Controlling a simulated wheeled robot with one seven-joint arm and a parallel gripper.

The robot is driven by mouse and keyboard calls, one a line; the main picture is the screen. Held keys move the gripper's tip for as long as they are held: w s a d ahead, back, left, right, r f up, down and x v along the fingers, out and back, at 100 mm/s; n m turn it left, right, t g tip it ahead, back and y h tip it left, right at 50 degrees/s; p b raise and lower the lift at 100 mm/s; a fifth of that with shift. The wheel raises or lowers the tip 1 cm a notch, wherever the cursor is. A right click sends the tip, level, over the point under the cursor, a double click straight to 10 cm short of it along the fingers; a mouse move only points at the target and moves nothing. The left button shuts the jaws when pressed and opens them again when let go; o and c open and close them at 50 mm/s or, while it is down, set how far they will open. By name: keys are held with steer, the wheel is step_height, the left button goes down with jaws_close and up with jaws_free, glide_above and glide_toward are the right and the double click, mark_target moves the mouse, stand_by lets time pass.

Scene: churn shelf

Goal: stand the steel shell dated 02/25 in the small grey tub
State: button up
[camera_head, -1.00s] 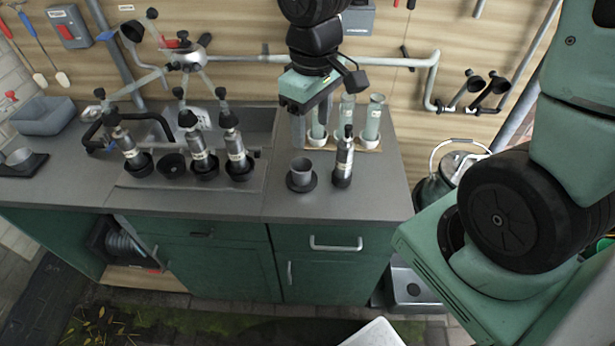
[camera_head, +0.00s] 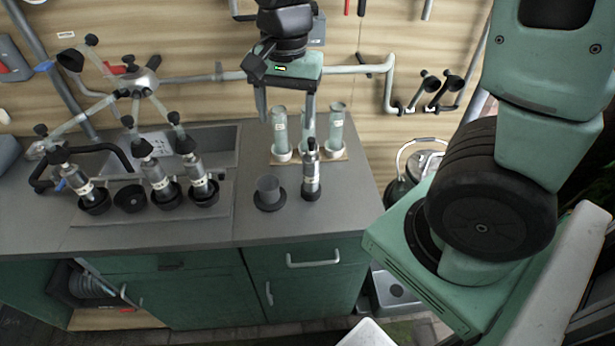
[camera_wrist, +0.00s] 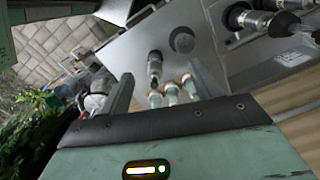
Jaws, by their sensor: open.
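Several steel shells with black tops and pale labels stand on the counter. One shell (camera_head: 311,172) stands alone right of the cup. Three others, a left (camera_head: 78,186), a middle (camera_head: 160,178) and a right (camera_head: 200,182), stand in black holders. The labels are too small to read, so I cannot tell which is dated 02/25. A grey tub (camera_head: 7,152) is cut off at the left edge. My gripper (camera_head: 286,112) is open and empty, above the counter's back right. In the wrist view, the lone shell (camera_wrist: 154,68) appears between its fingers (camera_wrist: 162,82).
An empty black holder (camera_head: 130,199) sits among the left shells. The counter's front middle is clear.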

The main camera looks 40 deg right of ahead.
mark_target(310, 140)
steer(key=w+d+m, duration=0.3)
steer(key=d+m, duration=0.2)
steer(key=d, duration=0.3)
steer(key=shift+m+h, duration=0.3)
step_height(310, 140, down, 12)
steer(key=shift+s+r, duration=0.1)
steer(key=shift+d+f+p, duration=0.15)
steer(key=shift+f+p, duration=0.2)
steer(key=shift+f, duration=1.15)
steer(key=shift+d+f+p, duration=0.1)
steer(key=shift+f+p, duration=0.2)
steer(key=shift+f, duration=1.15)
jaws_close()
